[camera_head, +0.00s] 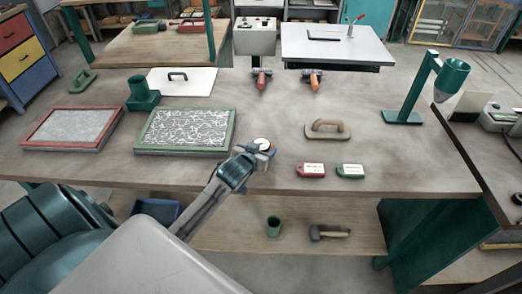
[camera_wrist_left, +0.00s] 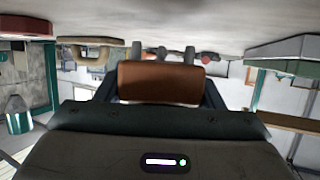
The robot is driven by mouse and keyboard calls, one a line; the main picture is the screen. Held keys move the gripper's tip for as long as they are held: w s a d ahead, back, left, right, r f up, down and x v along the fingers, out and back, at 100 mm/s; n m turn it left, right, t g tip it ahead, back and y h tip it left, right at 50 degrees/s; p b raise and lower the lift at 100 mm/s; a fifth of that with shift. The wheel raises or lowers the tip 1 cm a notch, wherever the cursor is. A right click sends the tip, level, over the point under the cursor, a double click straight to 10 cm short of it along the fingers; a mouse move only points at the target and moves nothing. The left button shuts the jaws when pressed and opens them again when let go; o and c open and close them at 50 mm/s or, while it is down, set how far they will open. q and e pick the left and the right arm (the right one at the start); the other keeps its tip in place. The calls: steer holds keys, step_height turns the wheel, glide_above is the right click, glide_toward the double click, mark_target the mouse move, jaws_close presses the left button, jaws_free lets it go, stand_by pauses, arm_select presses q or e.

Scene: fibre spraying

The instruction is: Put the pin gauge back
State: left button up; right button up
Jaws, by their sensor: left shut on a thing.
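My left gripper (camera_head: 267,148) is over the front part of the workbench, just right of the green-framed panel. It is shut on what looks like the pin gauge (camera_head: 263,144), which shows a round, pale face in the head view. In the left wrist view, a brown cylinder-shaped part (camera_wrist_left: 160,83) of the held thing lies across between the fingers. The gripper hides the lower part of the gauge. I cannot tell whether it touches the bench. My right gripper is not in view.
The green-framed panel (camera_head: 230,141) and red-framed panel (camera_head: 27,147) lie left. A tan float (camera_head: 327,129), a red block (camera_head: 311,170) and a green block (camera_head: 350,171) lie right. Red (camera_head: 261,79) and orange-handled (camera_head: 313,79) tools lie behind. A teal stand (camera_head: 403,117) rises far right.

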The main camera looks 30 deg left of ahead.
arm_select(q)
steer(key=shift+f, duration=0.75)
steer(key=shift+f, duration=0.1)
steer(key=o, duration=1.2)
steer(key=b+v, duration=0.2)
steer(key=v, duration=0.9)
steer(key=shift+s+r, duration=0.3)
steer(key=shift+s, duration=0.2)
